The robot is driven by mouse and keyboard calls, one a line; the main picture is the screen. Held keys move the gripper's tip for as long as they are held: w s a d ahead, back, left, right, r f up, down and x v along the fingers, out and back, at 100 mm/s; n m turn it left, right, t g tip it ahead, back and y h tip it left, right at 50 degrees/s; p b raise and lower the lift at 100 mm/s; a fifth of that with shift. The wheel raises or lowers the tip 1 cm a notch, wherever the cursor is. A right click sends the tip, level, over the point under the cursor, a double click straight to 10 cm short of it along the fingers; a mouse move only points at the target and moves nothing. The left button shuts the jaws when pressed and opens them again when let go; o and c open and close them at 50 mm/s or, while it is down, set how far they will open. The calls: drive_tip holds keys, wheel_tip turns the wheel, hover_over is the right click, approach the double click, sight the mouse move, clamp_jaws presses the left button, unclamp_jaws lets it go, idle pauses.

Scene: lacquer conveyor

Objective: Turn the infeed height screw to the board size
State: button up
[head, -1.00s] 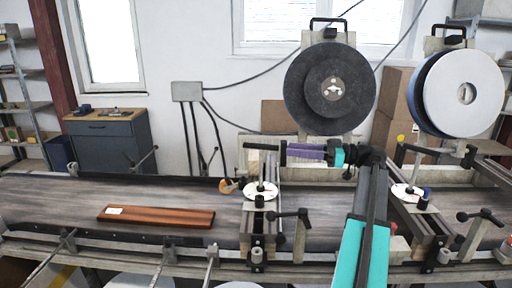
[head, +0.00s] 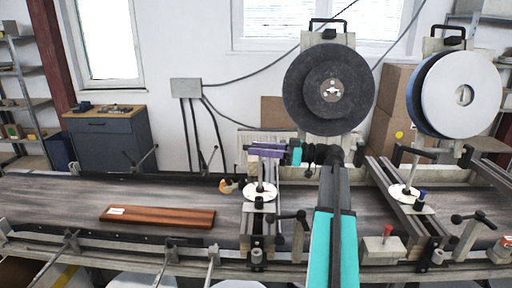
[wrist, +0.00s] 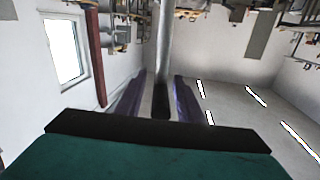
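The infeed height screw rises from a white dial (head: 259,192) with a black knob, on the left cross-beam of the conveyor. My gripper (head: 251,153) reaches in from the right above this dial, its purple fingers pointing left at the top of the screw. The fingers hide most of the crank there. In the wrist view, my gripper (wrist: 160,92) has its fingers apart, with a dark piece between them and a pale grey post beyond. I cannot tell whether either finger touches the crank.
A second height screw with a white dial (head: 403,191) stands on the right cross-beam. A reddish-brown board (head: 160,217) lies on the belt (head: 60,195) at the left. Two large sanding discs, one black (head: 305,95) and one white (head: 470,95), hang behind. Clamp levers line the front rail.

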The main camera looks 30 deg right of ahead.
drive_tip(key=shift+w+a, duration=0.3)
clamp_jaws()
drive_tip(key=shift+a, duration=0.1)
